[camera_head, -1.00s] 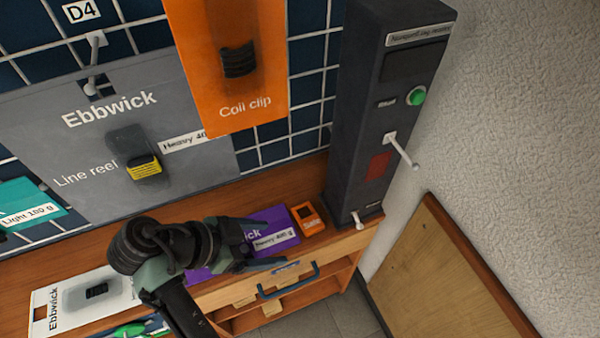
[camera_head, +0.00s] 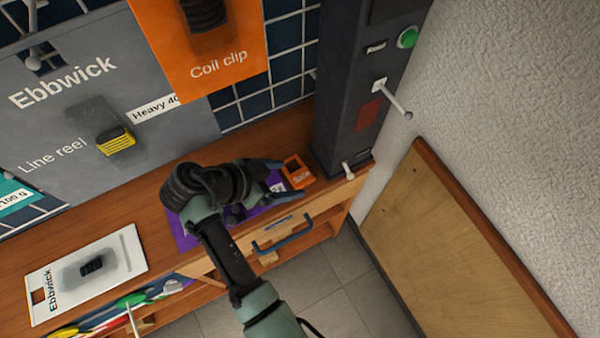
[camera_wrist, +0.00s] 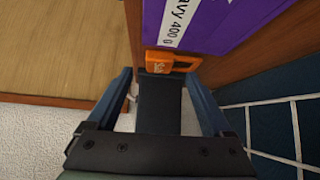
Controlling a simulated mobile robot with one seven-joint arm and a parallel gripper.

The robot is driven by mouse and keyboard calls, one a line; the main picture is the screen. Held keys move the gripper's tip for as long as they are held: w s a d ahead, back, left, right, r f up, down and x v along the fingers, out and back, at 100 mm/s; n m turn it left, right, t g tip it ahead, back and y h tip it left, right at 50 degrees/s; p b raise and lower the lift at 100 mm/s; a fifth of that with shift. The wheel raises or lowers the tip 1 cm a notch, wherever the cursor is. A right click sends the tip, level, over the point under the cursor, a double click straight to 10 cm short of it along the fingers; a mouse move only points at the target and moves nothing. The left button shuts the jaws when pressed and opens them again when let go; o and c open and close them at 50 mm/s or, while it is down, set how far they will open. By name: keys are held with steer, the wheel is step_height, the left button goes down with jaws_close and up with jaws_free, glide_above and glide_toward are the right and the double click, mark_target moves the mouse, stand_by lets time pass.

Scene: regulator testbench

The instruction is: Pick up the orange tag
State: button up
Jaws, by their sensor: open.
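The orange tag (camera_head: 297,171) lies on the wooden bench top beside the base of the dark tower. It is small, with a dark square opening and a printed word. My gripper (camera_head: 290,178) is just left of the tag, its two fingers spread and pointing toward it. In the wrist view the tag (camera_wrist: 171,61) sits ahead, between and beyond the open fingers (camera_wrist: 163,75). Nothing is held. In the wrist view, part of the dark tower appears between the fingers, below the tag.
A purple card (camera_head: 183,236) lies under my arm, partly hidden. The dark tower (camera_head: 345,110) with a green button (camera_head: 407,38) and levers stands right of the tag. A drawer with a blue handle (camera_head: 285,238) is below the bench edge. A white Ebbwick card (camera_head: 125,250) lies at left.

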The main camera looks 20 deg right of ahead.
mark_target(301, 176)
steer(key=x, duration=0.4)
steer(key=shift+s+d+r, duration=0.1)
steer(key=shift+r, duration=0.05)
jaws_close()
